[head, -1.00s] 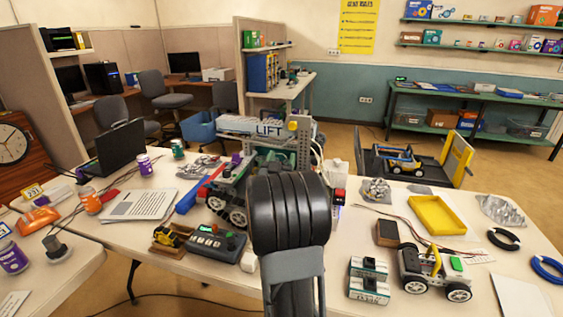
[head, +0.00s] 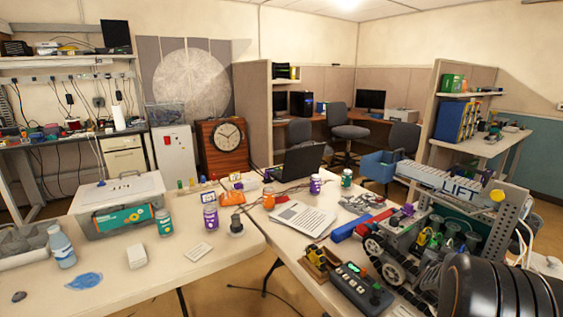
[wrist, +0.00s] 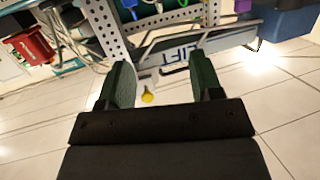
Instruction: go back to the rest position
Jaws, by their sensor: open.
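My gripper (wrist: 163,75) is open in the wrist view, its two dark fingers apart with nothing held between them. Beyond the fingertips is the grey bar marked LIFT (wrist: 190,47) of a wheeled machine, with a yellow knob (wrist: 148,97) and a perforated metal upright (wrist: 107,28). The gap to the bar is hard to judge. In the head view a black ribbed part of my own arm fills the lower right corner, and the gripper itself is out of sight. The LIFT bar (head: 440,182) is there just above and behind that arm part.
The table holds a control box (head: 360,287), papers (head: 300,218), an open laptop (head: 298,163) and a blue tube (head: 343,231) near the machine. Floor shows between the tables.

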